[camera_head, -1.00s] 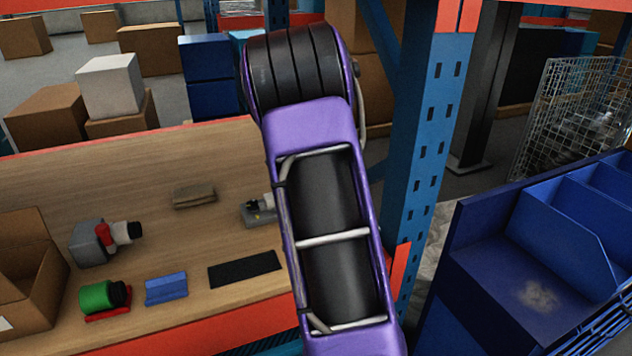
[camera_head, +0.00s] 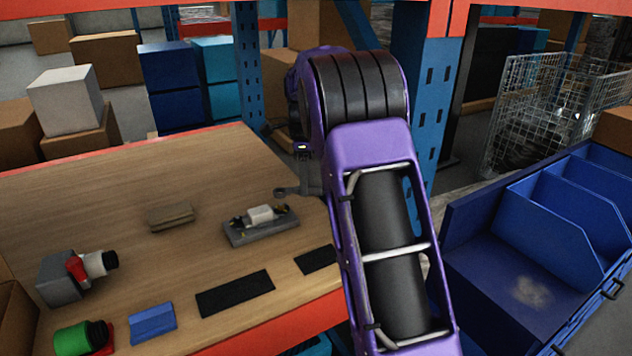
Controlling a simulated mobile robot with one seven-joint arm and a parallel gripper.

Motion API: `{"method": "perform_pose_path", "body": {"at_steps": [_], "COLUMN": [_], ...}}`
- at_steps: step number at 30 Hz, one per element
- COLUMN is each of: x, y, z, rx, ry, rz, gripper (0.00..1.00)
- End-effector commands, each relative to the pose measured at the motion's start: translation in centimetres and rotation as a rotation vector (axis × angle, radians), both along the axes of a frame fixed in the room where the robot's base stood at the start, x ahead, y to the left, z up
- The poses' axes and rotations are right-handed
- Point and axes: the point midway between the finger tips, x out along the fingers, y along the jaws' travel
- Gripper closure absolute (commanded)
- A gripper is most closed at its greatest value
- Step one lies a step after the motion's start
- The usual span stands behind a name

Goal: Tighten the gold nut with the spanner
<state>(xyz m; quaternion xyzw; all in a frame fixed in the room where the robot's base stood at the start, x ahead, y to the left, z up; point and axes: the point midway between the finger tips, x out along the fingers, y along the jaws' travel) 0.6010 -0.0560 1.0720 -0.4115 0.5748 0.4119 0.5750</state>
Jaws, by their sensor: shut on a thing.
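My purple arm fills the middle of the view, and my gripper (camera_head: 309,178) shows only partly at its left edge, above the table's right end. It is shut on the grey spanner (camera_head: 289,191), whose ring-like end sticks out to the left. The rest of the spanner is hidden behind my arm. Below and left of the spanner stands a grey fixture (camera_head: 262,234) with a white cylinder (camera_head: 261,214) and small dark and brassy fittings at its ends. The spanner is apart from this fixture in the picture. The gold nut is too small to make out for sure.
The wooden table (camera_head: 200,180) also holds a brown block (camera_head: 171,216), black mats (camera_head: 235,293), a blue block (camera_head: 152,322), a green-and-black part (camera_head: 80,338) and a grey-and-red device (camera_head: 75,275). A blue rack post (camera_head: 430,110) and blue bins (camera_head: 540,215) stand at the right.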

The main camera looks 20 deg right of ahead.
Motion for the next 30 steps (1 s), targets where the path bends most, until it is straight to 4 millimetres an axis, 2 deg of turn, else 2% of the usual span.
{"method": "perform_pose_path", "body": {"at_steps": [26, 30], "x": [0.0, -0.7], "y": [0.0, 0.3], "z": [-4.0, -3.9], "rx": [-0.001, 0.0], "ry": [0.0, -0.001], "rz": [0.0, -0.112], "gripper": [1.0, 1.0]}}
